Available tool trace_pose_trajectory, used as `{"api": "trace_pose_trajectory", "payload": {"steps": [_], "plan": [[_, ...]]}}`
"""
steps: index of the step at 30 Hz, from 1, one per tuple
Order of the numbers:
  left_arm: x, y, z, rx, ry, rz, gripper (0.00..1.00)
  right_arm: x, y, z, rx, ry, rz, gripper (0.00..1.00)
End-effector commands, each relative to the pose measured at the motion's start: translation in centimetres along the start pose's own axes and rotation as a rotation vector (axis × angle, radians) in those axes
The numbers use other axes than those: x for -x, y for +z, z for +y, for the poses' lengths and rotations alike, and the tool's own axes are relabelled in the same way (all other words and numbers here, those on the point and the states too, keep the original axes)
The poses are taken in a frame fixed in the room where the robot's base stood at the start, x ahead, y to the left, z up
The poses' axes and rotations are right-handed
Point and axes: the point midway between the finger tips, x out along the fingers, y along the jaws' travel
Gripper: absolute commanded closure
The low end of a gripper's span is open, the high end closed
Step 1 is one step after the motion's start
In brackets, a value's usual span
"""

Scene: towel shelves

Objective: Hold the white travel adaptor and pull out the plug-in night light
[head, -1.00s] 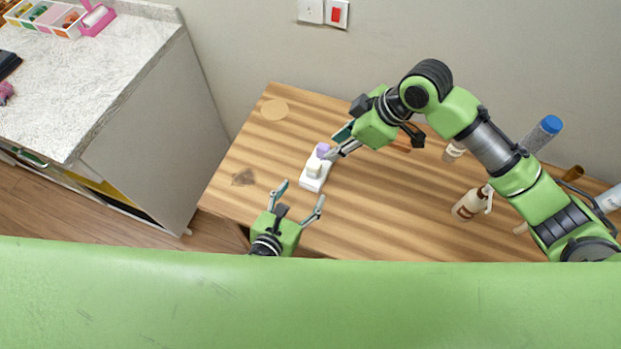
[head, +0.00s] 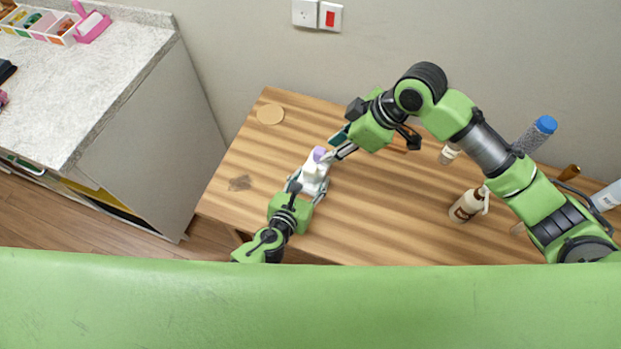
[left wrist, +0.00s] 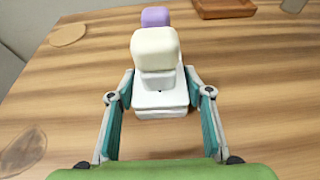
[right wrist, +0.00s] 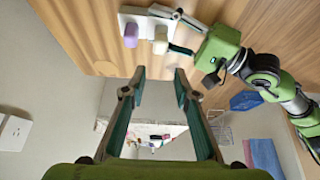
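The white travel adaptor (head: 313,187) lies on the wooden table, with a lilac block (head: 319,153) on its far end and a cream block (left wrist: 155,48) on its near part. I cannot tell for sure which block is the night light. My left gripper (left wrist: 160,75) is open, its fingers on either side of the adaptor's near end; whether they touch it is unclear. My right gripper (right wrist: 160,72) is open and empty, its tips close to the lilac block (right wrist: 131,35) but seemingly apart from it. In the head view, the left gripper partly hides the adaptor.
A round tan coaster (head: 270,114) lies at the table's back left. A brown-and-white bottle (head: 467,206), a small jar (head: 449,153) and a blue-capped bottle (head: 534,135) stand to the right, near my right arm. The table's front left is clear.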

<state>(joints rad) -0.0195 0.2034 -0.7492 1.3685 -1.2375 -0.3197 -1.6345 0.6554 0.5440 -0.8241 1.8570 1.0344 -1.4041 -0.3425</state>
Motion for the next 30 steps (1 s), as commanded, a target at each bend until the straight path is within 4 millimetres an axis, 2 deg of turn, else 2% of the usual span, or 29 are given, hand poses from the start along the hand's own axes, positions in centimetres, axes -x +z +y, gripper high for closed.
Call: {"api": "trace_pose_trajectory", "payload": {"steps": [1,2,3,5,6,20,23,30], "plan": [[0.0,0.0,0.0,0.0,0.0,0.0,0.71,0.0,0.0,0.0,0.0,0.0,0.0,0.72],[0.0,0.0,0.0,0.0,0.0,0.0,0.79,0.0,0.0,0.0,0.0,0.0,0.0,0.72],[0.0,0.0,0.0,0.0,0.0,0.0,0.82,0.0,0.0,0.0,0.0,0.0,0.0,0.72],[0.0,0.0,0.0,0.0,0.0,0.0,0.82,0.0,0.0,0.0,0.0,0.0,0.0,0.7],[0.0,0.0,0.0,0.0,0.0,0.0,0.82,0.0,0.0,0.0,0.0,0.0,-0.001,0.6],[0.0,-0.1,0.0,0.0,0.0,0.001,0.82,-2.5,-0.3,-0.3,-0.055,0.022,-0.108,0.6],[0.0,-0.1,0.0,0.0,0.0,0.001,0.82,-3.8,-0.1,-0.3,-0.056,0.022,-0.11,0.6],[0.0,-0.1,0.0,0.0,0.0,0.001,0.82,-8.4,0.3,-0.2,-0.055,0.022,-0.109,0.6]]}}
